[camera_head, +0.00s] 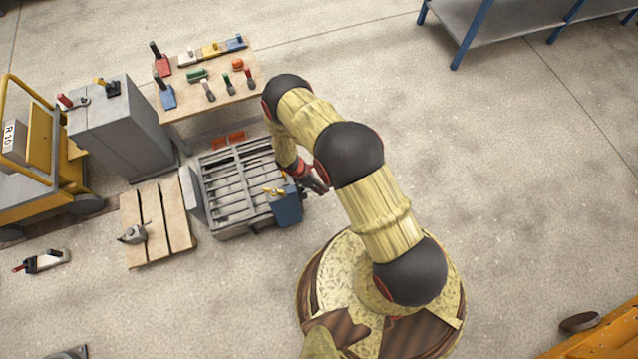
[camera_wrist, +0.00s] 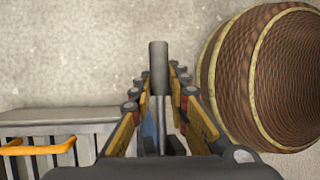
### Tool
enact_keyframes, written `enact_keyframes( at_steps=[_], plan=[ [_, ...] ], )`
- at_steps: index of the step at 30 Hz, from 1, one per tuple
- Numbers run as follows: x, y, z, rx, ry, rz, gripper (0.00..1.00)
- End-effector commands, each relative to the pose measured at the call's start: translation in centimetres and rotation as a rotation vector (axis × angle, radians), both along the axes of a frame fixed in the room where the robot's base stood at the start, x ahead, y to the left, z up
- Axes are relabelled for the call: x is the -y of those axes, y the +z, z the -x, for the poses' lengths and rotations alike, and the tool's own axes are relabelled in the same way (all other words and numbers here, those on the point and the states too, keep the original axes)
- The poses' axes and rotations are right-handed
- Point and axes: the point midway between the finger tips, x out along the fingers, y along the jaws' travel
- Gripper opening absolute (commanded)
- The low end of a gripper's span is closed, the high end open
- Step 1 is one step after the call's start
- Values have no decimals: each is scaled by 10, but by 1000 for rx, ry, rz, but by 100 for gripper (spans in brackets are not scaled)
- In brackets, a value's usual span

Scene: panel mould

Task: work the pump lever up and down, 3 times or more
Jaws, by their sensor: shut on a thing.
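The pump is a blue box (camera_head: 287,208) at the right front corner of the grey mould. My gripper (camera_head: 316,184) is beside and just above the blue box, at the end of my bent arm. In the wrist view the pump lever shows as a grey round bar (camera_wrist: 158,60) between my fingers. My gripper (camera_wrist: 160,85) is shut on this lever, and the bar's end sticks out past the fingertips. A bit of blue shows below between the fingers. The lever's lower end and pivot are hidden. The lever's angle cannot be told.
The grey slatted mould (camera_head: 235,185) lies left of the pump; its edge and a yellow handle (camera_wrist: 40,148) show in the wrist view.

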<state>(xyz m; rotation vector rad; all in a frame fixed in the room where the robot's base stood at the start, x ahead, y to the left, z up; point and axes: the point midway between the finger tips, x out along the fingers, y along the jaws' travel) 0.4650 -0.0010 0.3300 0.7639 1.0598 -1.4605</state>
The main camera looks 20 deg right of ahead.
Motion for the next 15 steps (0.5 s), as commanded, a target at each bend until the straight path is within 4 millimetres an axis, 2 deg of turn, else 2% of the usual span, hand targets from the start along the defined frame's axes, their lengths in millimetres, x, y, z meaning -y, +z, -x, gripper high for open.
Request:
enact_keyframes(
  at_steps=[5, 6, 15],
  plan=[
    [-1, 0, 1, -1, 0, -1, 0],
    [-1, 0, 1, -1, 0, -1, 17],
    [0, 0, 0, 0, 1, -2, 34]
  ],
)
